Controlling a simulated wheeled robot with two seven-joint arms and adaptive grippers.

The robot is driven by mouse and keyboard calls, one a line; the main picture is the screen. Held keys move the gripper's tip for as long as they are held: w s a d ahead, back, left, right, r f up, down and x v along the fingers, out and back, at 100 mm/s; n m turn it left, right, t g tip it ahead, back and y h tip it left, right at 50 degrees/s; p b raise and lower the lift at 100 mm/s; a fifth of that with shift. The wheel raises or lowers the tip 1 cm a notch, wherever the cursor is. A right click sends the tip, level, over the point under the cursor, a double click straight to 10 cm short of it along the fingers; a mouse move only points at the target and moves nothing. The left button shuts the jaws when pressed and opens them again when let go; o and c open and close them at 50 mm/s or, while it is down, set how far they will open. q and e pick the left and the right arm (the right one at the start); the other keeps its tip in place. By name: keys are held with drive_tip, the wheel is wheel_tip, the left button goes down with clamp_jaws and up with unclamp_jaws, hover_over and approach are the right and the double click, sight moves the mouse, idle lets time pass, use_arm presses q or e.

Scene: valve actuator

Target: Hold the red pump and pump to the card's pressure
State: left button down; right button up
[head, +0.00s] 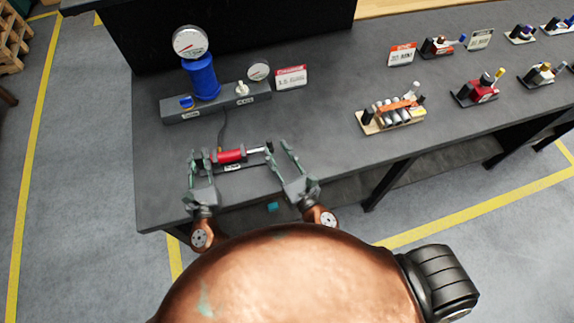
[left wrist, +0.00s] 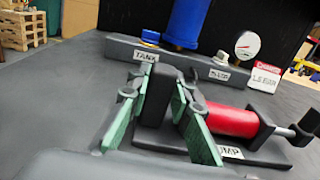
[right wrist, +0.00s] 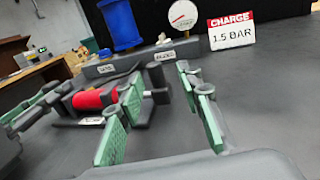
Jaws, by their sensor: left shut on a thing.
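The red pump (head: 231,156) lies on a dark base labelled PUMP, its rod (head: 256,150) pointing right to a dark handle (right wrist: 158,96). My left gripper (left wrist: 158,101) is shut on the dark block at the pump's left end. My right gripper (head: 280,150) is open, its fingers spread on either side of the handle end, with gaps visible in the right wrist view (right wrist: 165,105). The card (right wrist: 231,31) reads CHARGE 1.5 BAR. A large gauge (head: 190,42) tops the blue tank (head: 203,78); a smaller gauge (right wrist: 183,15) stands near the card. Their exact readings are too small to tell.
The grey manifold (head: 220,101) behind the pump carries a blue knob (head: 186,102) and a pale knob (head: 242,89). A hose (head: 222,130) runs toward the pump. A rack of cylinders (head: 393,116) and other small fixtures stand right. The bench between is clear.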

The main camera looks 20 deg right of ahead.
drive_tip(key=s, duration=0.2)
drive_tip(key=s+d, duration=0.1)
drive_tip(key=s, duration=0.4)
drive_tip(key=shift+s+d, duration=0.15)
drive_tip(key=shift+d, duration=0.1)
drive_tip(key=shift+c, duration=0.6)
